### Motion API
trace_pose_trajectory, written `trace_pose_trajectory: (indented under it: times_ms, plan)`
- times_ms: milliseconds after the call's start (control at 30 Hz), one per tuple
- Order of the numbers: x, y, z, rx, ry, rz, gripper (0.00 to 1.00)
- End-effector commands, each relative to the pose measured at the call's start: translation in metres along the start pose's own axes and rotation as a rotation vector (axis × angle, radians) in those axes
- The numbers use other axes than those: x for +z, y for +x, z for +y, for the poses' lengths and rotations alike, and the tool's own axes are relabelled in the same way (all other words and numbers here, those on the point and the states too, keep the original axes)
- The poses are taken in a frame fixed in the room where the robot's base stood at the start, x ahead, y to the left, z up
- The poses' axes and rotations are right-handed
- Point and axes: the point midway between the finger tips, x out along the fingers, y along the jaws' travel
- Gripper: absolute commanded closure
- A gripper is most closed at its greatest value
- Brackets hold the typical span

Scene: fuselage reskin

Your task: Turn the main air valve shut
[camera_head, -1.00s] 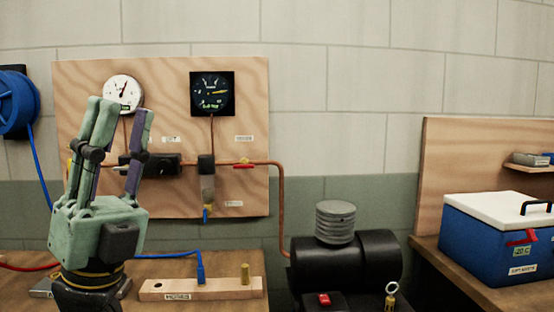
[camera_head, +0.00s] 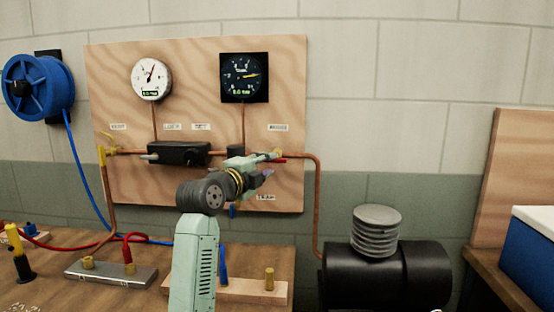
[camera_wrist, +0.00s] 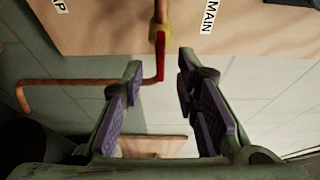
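The main air valve shows in the wrist view as a yellow brass body with a red lever (camera_wrist: 160,58) on a copper pipe. The lever lies along the pipe. A "MAIN" label (camera_wrist: 210,17) is beside it. In the head view the valve (camera_head: 278,156) sits at the board's right side, partly hidden by my gripper. My gripper (camera_wrist: 158,66) is open and empty, its two purple-padded fingers on either side of the lever's line in the wrist view. In the head view my gripper (camera_head: 268,168) is at the valve; I cannot tell whether it touches.
The wooden board (camera_head: 195,60) carries a white gauge (camera_head: 151,79), a dark gauge (camera_head: 244,77) and a black regulator block (camera_head: 178,153). A black compressor tank (camera_head: 385,275) stands below right. A blue hose reel (camera_head: 38,86) hangs at left. The bench (camera_head: 60,262) holds fittings.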

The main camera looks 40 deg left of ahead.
Motion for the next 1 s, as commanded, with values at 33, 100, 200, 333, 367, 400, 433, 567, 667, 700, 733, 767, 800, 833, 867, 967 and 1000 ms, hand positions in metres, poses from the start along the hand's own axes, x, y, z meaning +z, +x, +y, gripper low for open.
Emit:
trace_pose_trajectory:
  times_ms: [33,100,200,333,367,400,433,567,667,700,733,767,800,833,867,967,1000]
  plan:
    - [-0.001,0.011,-0.001,0.002,-0.002,0.003,0.72]
    - [-0.001,0.023,-0.002,0.000,-0.001,0.003,0.72]
    - [-0.001,0.036,-0.002,-0.001,-0.001,0.002,0.72]
    - [-0.001,0.048,-0.001,-0.001,0.000,0.002,0.72]
    - [0.000,0.049,-0.001,-0.001,0.000,0.001,0.72]
    - [0.000,0.050,-0.001,-0.002,0.000,0.001,0.72]
    - [0.000,0.051,-0.001,-0.002,0.000,0.001,0.72]
    - [0.000,0.052,-0.001,-0.002,0.001,0.001,0.72]
    - [0.000,0.052,-0.001,-0.002,0.001,0.001,0.72]
    - [0.000,0.052,-0.001,-0.002,0.001,0.001,0.73]
    - [0.000,0.051,-0.001,-0.002,0.001,0.001,0.75]
    - [0.000,0.051,-0.001,-0.002,0.001,0.001,0.77]
    - [0.000,0.051,-0.001,-0.002,0.001,0.001,0.80]
    - [0.000,0.051,-0.001,-0.002,0.001,0.001,0.82]
    - [0.000,0.051,-0.001,-0.002,0.001,0.001,0.84]
    - [0.000,0.051,-0.001,-0.002,0.001,0.001,0.90]
    - [0.000,0.051,-0.001,-0.002,0.001,0.001,0.93]
